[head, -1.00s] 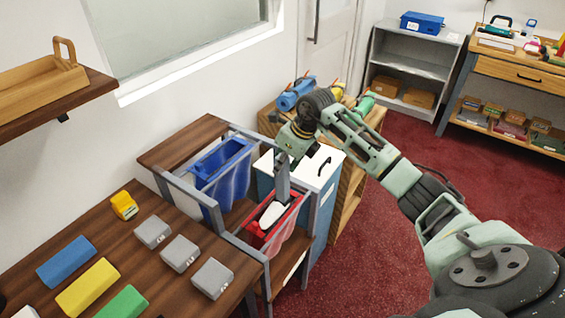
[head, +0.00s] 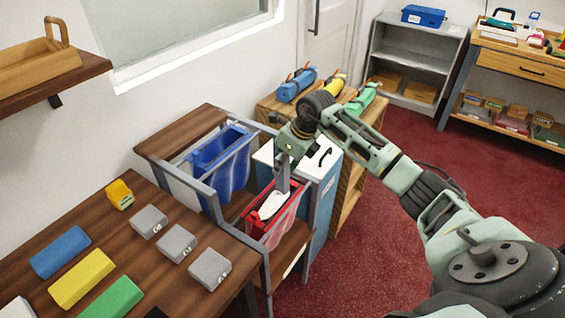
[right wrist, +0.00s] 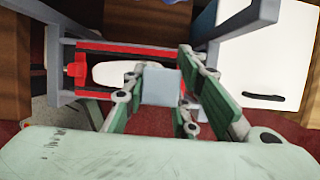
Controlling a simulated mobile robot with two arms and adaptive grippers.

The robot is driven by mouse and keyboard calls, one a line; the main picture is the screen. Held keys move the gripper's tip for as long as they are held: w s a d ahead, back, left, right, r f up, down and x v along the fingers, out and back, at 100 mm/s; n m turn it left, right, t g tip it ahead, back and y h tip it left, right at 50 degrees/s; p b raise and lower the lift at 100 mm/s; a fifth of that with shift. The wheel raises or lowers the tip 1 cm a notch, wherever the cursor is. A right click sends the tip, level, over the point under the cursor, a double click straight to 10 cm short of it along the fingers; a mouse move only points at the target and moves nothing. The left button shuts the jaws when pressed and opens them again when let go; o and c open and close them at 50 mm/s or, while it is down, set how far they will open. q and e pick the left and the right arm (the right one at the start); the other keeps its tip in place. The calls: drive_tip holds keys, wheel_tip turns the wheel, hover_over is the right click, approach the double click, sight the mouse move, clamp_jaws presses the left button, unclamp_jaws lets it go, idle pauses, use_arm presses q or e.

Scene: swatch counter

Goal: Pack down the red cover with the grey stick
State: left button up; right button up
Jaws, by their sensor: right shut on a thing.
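The red cover (head: 260,231) hangs as an open, red-rimmed bag with pinkish see-through sides in a grey frame on the cart; its red rim also shows in the right wrist view (right wrist: 130,47). A white, rounded thing (head: 272,206) sticks up inside its mouth. My right gripper (head: 288,160) is above the red cover and shut on the grey stick (head: 283,178), which points down into the mouth. In the right wrist view the stick's square grey end (right wrist: 162,87) sits between the fingers. I cannot tell what its lower end touches. My left gripper is not in view.
A blue bag (head: 220,160) hangs beside the red one. A white-topped blue cabinet (head: 318,165) stands close on the right. The wooden table (head: 150,270) at left holds grey, blue, yellow and green blocks. Red floor (head: 420,150) is open at right.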

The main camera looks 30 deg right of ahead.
drive_tip(key=shift+f+b, duration=0.85)
drive_tip(key=shift+f, duration=0.4)
drive_tip(key=shift+r, duration=0.15)
drive_tip(key=shift+r, duration=0.1)
drive_tip(key=shift+r+p, duration=3.7)
drive_tip(key=shift+r, duration=1.8)
